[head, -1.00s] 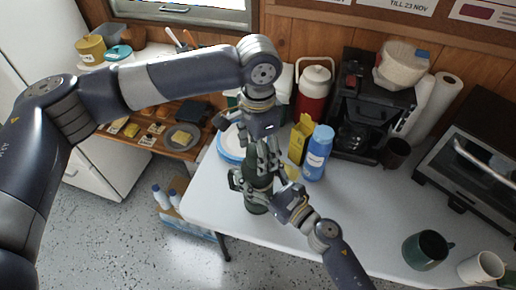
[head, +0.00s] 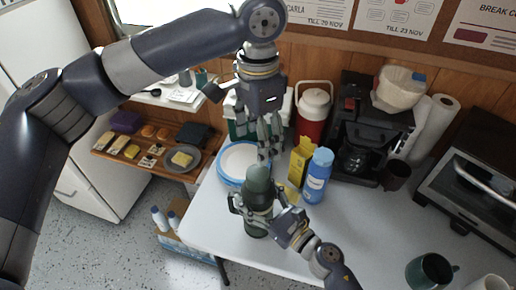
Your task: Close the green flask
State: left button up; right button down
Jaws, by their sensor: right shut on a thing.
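The green flask (head: 257,222) stands upright near the front edge of the white table. A paler green, rounded cap (head: 258,178) sits on its top; whether it is screwed tight cannot be seen. My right gripper (head: 253,204) is shut around the flask's body, coming from the lower right. My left gripper (head: 264,155) hangs above and just behind the cap, pointing down, apart from it. I see nothing held in it, but its fingers overlap in this view and their opening is unclear.
Close behind the flask are a blue bottle (head: 317,176), a yellow box (head: 300,160) and blue-rimmed plates (head: 230,165). A red jug (head: 312,118) and coffee maker (head: 365,130) stand farther back. A dark green mug (head: 428,272) is at front right. The table's middle right is clear.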

jog(key=shift+c, duration=1.3)
grip_release()
jog(key=v, duration=1.2)
